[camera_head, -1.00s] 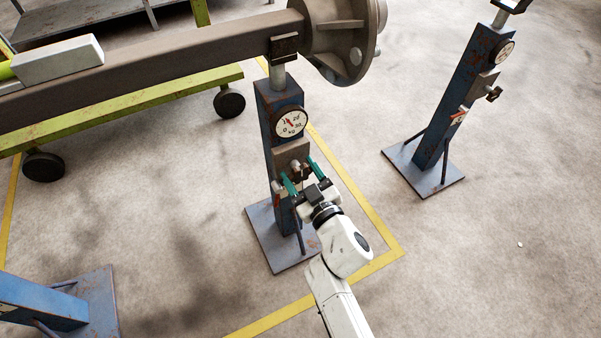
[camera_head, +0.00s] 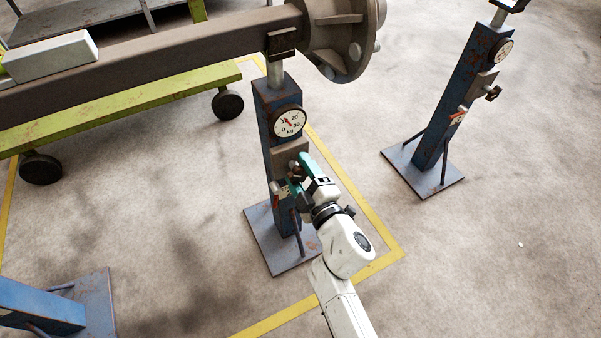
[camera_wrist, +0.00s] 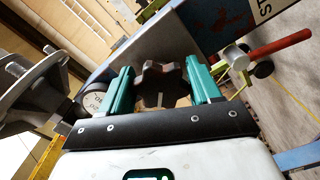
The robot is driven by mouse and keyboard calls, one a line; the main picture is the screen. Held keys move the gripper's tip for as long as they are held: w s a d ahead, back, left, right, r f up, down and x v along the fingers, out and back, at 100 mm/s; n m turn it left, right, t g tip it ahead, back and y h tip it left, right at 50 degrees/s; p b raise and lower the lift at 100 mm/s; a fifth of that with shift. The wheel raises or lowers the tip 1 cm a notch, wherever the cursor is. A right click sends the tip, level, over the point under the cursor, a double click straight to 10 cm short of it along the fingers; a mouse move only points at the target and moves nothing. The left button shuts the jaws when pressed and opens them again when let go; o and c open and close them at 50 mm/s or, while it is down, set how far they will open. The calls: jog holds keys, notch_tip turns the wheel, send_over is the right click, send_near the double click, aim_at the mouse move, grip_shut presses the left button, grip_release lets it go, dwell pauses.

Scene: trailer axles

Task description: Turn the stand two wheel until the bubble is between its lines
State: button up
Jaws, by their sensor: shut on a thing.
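The blue, rust-marked stand (camera_head: 281,155) holds up the axle and carries a round dial (camera_head: 289,123). Its wheel, a dark lobed knob (camera_wrist: 162,85), shows in the wrist view between my green fingers. My gripper (camera_head: 297,176) is shut on this wheel, with a finger on each side; it also shows in the wrist view (camera_wrist: 163,92). In the head view my fingers mostly hide the wheel. A pale box (camera_head: 50,58) lies on the axle at the upper left, with a yellow-green part at its left end. I cannot make out a bubble or its lines.
The brown axle (camera_head: 170,60) with its hub (camera_head: 345,30) runs above the stand. A red-handled lever (camera_wrist: 275,48) sits close beside my gripper. Another blue stand (camera_head: 462,95) is at the right, another (camera_head: 40,305) at lower left. The floor at lower right is clear.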

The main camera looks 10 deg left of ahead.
jog(key=shift+f+n, duration=0.1)
jog(key=shift+n, duration=0.2)
jog(key=o, duration=1)
jog(key=shift+c, duration=0.2)
jog(key=p+v, duration=0.4)
jog(key=v, duration=0.7)
jog(key=shift+w, duration=0.1)
